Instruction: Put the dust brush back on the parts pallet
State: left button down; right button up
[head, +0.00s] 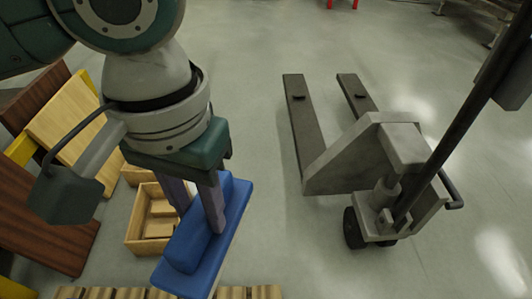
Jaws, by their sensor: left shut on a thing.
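My left gripper (199,220) comes down from the upper left. Its two fingers are shut on the raised middle part of a blue object, which I take to be the dust brush (228,222). The brush has a flat blue base, tilted in the view, and no bristles show. A slatted wooden surface, likely the parts pallet (262,293), shows at the bottom edge, just below the near end of the brush. Most of the pallet is out of frame, and I cannot tell whether the brush touches it. My right gripper is not in view.
An open wooden box (135,232) stands on the floor left of the brush. Wooden boards (68,125) lean at the far left. A grey pallet jack (360,165) stands at the right, forks pointing away. Bare floor lies between.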

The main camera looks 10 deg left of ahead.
pick_arm(q)
jog(key=d+f+b, duration=0.1)
jog(key=f+b, duration=1.5)
jog(key=f, duration=0.3)
jog(key=d+f+b, duration=0.1)
jog(key=f+b, duration=1.6)
jog(key=f, duration=0.3)
jog(key=w+d+f+b, duration=0.1)
jog(key=f+b, duration=1.5)
jog(key=f, duration=0.4)
jog(key=shift+f+b, duration=0.25)
jog(key=shift+b, duration=0.15)
jog(key=shift+r, duration=0.1)
jog(key=c, duration=0.6)
grip_release()
